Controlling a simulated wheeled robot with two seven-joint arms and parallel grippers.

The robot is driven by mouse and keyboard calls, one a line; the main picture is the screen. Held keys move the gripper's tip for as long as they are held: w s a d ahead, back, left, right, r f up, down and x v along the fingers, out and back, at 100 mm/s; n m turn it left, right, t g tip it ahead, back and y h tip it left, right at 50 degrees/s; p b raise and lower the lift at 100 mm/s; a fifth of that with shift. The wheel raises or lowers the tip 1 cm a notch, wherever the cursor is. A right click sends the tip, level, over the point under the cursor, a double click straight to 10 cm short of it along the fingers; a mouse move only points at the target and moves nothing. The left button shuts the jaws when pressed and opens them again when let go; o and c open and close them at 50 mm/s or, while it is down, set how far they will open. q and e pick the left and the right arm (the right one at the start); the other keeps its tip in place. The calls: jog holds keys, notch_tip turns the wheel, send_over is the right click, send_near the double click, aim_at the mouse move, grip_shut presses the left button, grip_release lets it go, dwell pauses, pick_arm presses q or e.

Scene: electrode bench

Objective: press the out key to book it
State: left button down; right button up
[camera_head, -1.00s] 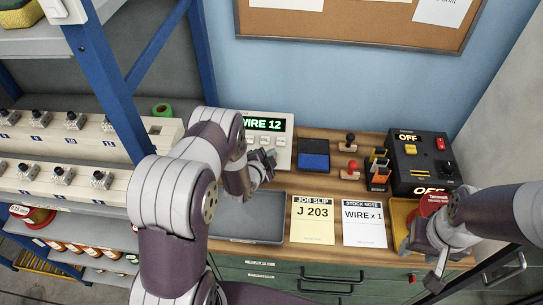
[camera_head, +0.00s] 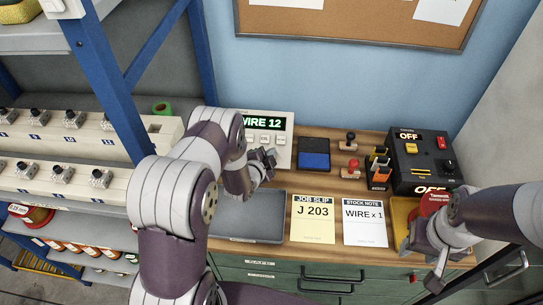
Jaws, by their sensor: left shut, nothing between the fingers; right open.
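The keypad unit (camera_head: 283,155) stands at the back of the bench, with a green-lit display (camera_head: 264,122) reading "WIRE 12". A row of small keys (camera_head: 265,139) sits under the display; their labels are too small to read. My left gripper (camera_head: 266,160) is shut and empty, in front of the unit's lower part; my arm hides its left side. I cannot tell whether the fingertips touch a key. My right gripper (camera_head: 420,253) is open at the bench's front right, by a yellow tray (camera_head: 402,213).
A grey tray (camera_head: 258,215) lies below the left gripper. A job slip "J 203" (camera_head: 313,220) and a stock note "WIRE x 1" (camera_head: 365,222) lie mid-bench. Behind are a blue ink pad (camera_head: 314,160), stamps (camera_head: 351,168) and a black box (camera_head: 420,160) showing "OFF". Blue shelving (camera_head: 108,80) stands left.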

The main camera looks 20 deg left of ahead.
pick_arm(q)
jog(key=shift+w+f+b, duration=0.2)
jog(key=shift+f+b, duration=0.3)
jog(key=shift+f, duration=0.05)
dwell(0.7)
jog(key=shift+r, duration=0.15)
jog(key=shift+s+r+p, duration=0.3)
jog(key=shift+r+p, duration=0.4)
jog(key=shift+r+p, duration=0.4)
jog(key=shift+p, duration=0.05)
jog(key=r+p, duration=0.1)
jog(key=s+r+p, duration=0.1)
jog(key=r+p, duration=0.1)
jog(key=shift+s+d+r, duration=0.25)
jog(key=shift+s+r, duration=0.15)
dwell(0.3)
